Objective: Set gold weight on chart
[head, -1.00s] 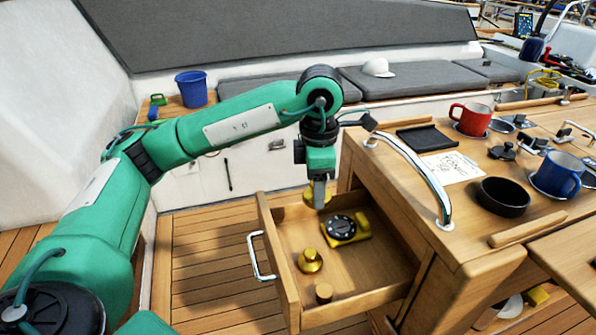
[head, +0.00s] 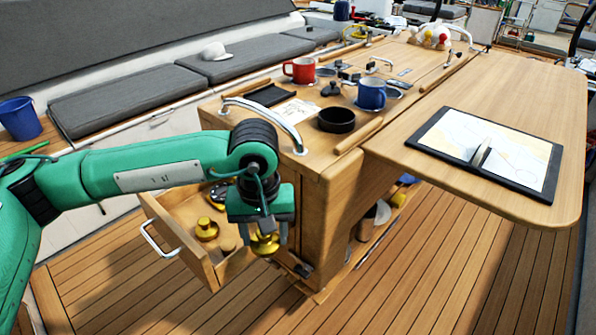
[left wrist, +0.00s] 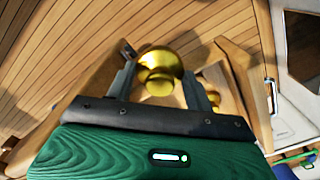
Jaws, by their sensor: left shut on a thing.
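My left gripper (head: 266,236) is shut on a gold weight (head: 264,245), held in the air at the right end of the open drawer. In the left wrist view the gold weight (left wrist: 158,72) sits between the two fingers. A second gold weight (head: 206,229) stands in the drawer (head: 180,228). The held weight is well left of the chart and lower than the table top. My right gripper is not in view.
A red mug (head: 300,70), a blue mug (head: 371,93) and a black bowl (head: 337,120) stand on the table top. A chrome rail (head: 275,118) rises at its near left edge. The leaf around the chart is bare.

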